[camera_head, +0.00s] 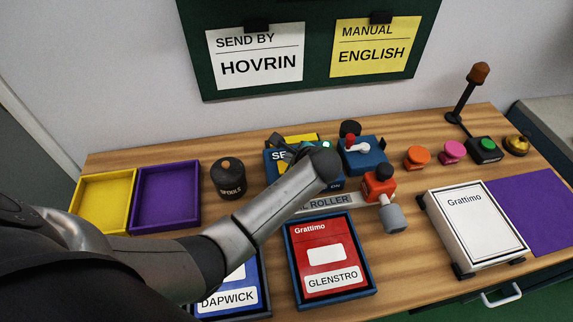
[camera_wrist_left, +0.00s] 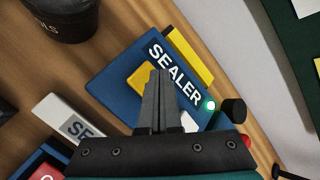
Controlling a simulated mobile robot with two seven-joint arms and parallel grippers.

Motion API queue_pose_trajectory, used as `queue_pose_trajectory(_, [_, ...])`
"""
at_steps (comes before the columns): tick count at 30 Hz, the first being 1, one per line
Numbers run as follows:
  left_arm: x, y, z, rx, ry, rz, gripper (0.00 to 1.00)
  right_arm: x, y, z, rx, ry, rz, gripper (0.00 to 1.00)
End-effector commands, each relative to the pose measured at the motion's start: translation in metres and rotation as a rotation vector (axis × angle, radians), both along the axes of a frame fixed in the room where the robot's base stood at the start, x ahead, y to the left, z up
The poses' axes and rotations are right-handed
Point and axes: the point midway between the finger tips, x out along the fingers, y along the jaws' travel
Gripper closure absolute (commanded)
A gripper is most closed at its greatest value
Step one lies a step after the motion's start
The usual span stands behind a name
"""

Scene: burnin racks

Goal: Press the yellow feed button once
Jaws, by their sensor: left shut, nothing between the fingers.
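The blue sealer (camera_head: 272,167) lies mid-table, partly hidden by my left arm in the head view. In the left wrist view the sealer (camera_wrist_left: 108,84) bears a yellow pad (camera_wrist_left: 138,79) beside its SEALER label, and a yellow bar (camera_wrist_left: 189,55) along one edge. No lettering shows that names either as the feed button. My left gripper (camera_wrist_left: 161,76) is shut and empty, its fingertips over the sealer, overlapping the yellow pad and label. I cannot tell whether they touch. It also shows over the sealer in the head view (camera_head: 282,148). My right gripper is not in view.
A green light (camera_wrist_left: 210,105) glows near the sealer. A black SPOOLS pot (camera_head: 229,179) stands left of it. Yellow (camera_head: 74,229) and purple (camera_head: 138,228) trays lie further left. Orange (camera_head: 417,156) and pink (camera_head: 453,150) buttons and a brass bell (camera_head: 517,145) stand right.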

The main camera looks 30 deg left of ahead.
Motion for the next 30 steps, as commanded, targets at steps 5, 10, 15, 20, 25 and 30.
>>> queue_pose_trajectory(5, [0.0, 0.0, -0.004, 0.001, 0.001, 0.0, 1.0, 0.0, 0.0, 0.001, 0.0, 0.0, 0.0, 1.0])
queue_pose_trajectory(10, [0.0, 0.0, -0.008, 0.001, 0.0, -0.001, 1.0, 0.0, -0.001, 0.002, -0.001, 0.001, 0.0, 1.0])
queue_pose_trajectory(15, [0.0, 0.0, -0.008, 0.0, -0.001, -0.001, 1.0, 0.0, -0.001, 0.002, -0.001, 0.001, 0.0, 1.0])
queue_pose_trajectory(20, [0.0, 0.0, -0.009, 0.0, 0.0, 0.0, 1.0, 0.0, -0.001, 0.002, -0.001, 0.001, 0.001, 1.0])
queue_pose_trajectory(25, [0.0, 0.0, -0.01, 0.0, 0.0, 0.0, 1.0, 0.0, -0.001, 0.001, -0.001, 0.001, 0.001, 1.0])
queue_pose_trajectory(30, [0.0, 0.0, -0.012, 0.0, -0.001, -0.001, 1.0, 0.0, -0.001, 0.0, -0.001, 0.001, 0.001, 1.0])
